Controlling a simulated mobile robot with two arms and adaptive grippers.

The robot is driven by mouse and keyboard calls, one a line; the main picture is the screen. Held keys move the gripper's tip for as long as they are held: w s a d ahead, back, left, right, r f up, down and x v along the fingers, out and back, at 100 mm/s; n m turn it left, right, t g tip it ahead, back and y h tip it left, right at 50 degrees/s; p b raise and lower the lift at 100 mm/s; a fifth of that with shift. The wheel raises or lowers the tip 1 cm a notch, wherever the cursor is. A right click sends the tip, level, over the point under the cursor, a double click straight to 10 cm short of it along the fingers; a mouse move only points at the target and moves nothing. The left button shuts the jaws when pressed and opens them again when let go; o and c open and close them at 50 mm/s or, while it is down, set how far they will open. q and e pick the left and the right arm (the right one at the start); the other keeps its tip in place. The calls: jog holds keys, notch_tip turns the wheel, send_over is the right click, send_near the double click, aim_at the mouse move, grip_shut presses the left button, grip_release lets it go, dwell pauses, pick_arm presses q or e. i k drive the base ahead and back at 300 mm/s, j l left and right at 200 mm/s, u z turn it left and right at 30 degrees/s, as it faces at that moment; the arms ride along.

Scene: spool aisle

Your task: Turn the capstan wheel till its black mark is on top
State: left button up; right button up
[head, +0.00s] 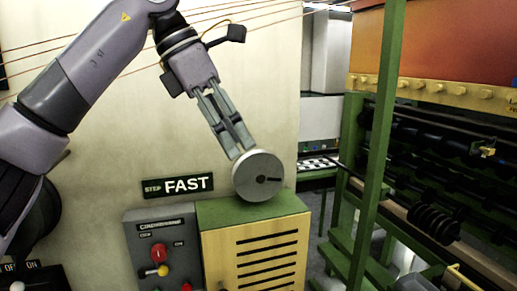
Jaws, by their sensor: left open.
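The capstan wheel (249,187) is a pale grey disc standing upright on top of the green-topped cabinet, with a small dark hub. I cannot tell if the tips touch the rim. My right gripper is not in view.
The yellow cabinet (222,265) with dark slots carries the wheel. A grey control box (135,243) with a red and yellow knob stands to its left, below a FAST sign (187,185). A green post (382,130) and a machine with dark rollers fill the right.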

aim_at(257, 176)
jog(key=i, duration=0.85)
